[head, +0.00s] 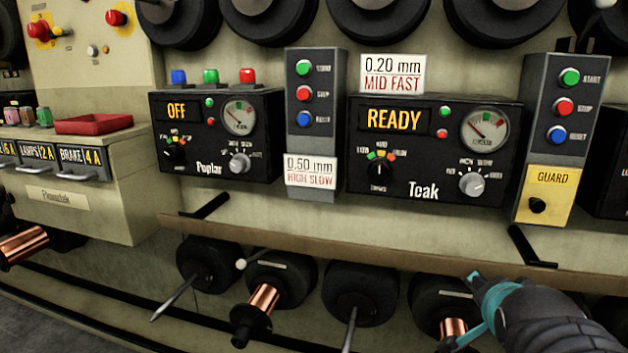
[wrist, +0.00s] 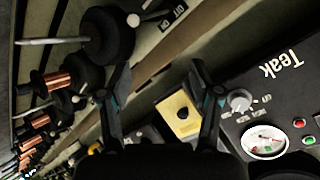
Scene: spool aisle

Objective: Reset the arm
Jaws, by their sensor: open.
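My gripper (head: 482,300) is at the lower right of the head view, in front of the lower row of spools and below the shelf edge. My dark arm runs from it to the bottom right corner. In the wrist view my gripper (wrist: 160,78) shows two dark fingers with teal marks, spread wide with nothing between them. Beyond the fingers is the yellow guard box (wrist: 181,116), which in the head view (head: 549,190) is at the right. Whether a finger touches a spool is hard to tell.
The Teak panel (head: 437,181) reads READY and the Poplar panel (head: 211,168) reads OFF. Spindles and copper spools (head: 262,300) jut out below. A red tray (head: 93,124) sits at the left.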

